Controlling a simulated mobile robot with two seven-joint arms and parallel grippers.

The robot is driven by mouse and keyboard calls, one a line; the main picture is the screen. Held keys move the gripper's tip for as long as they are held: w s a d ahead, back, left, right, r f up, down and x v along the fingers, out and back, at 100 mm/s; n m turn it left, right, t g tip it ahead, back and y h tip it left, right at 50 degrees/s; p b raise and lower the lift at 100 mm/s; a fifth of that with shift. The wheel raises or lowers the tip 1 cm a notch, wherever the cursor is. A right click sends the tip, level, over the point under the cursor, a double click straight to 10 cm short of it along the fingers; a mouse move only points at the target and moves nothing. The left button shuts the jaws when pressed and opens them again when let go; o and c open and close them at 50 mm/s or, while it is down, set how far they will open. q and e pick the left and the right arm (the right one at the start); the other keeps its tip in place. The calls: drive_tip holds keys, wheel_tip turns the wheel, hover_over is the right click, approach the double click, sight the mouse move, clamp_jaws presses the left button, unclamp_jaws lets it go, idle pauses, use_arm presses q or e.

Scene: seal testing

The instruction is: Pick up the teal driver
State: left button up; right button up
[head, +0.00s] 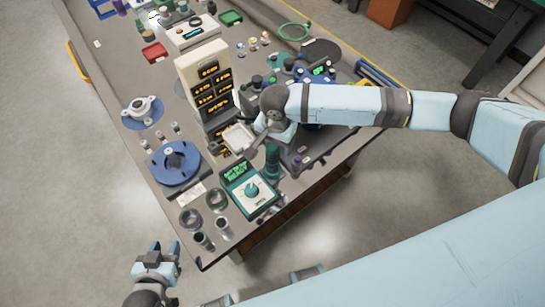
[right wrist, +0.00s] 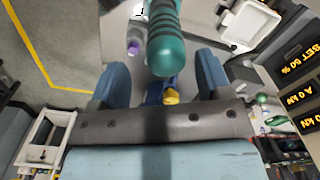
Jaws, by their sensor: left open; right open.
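The teal driver (head: 272,160) shows as a teal, rounded handle standing near the front edge of the bench in the head view, just below my right gripper (head: 262,148). In the right wrist view the teal driver (right wrist: 166,45) is large, with a ribbed handle, ahead of the two blue fingers and roughly in line with the gap between them. My right gripper (right wrist: 160,85) is open, and nothing is clamped in it. My left gripper (head: 160,258) is open and empty, off the bench over the floor at the lower left.
A teal meter (head: 252,193) with a dial stands left of and in front of the driver. A white tray (head: 238,139) lies close to my right gripper. A tower of orange displays (head: 207,85) stands behind it. A blue round fixture (head: 176,165) sits farther left.

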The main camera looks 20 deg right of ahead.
sight(273, 160)
drive_tip(key=f, duration=0.4)
drive_tip(key=shift+w+a+f, duration=0.2)
drive_tip(key=shift+a+f, duration=0.05)
drive_tip(key=shift+f, duration=0.15)
drive_tip(key=c, duration=1)
drive_tip(key=shift+c, duration=0.5)
drive_tip(key=shift+r, duration=0.1)
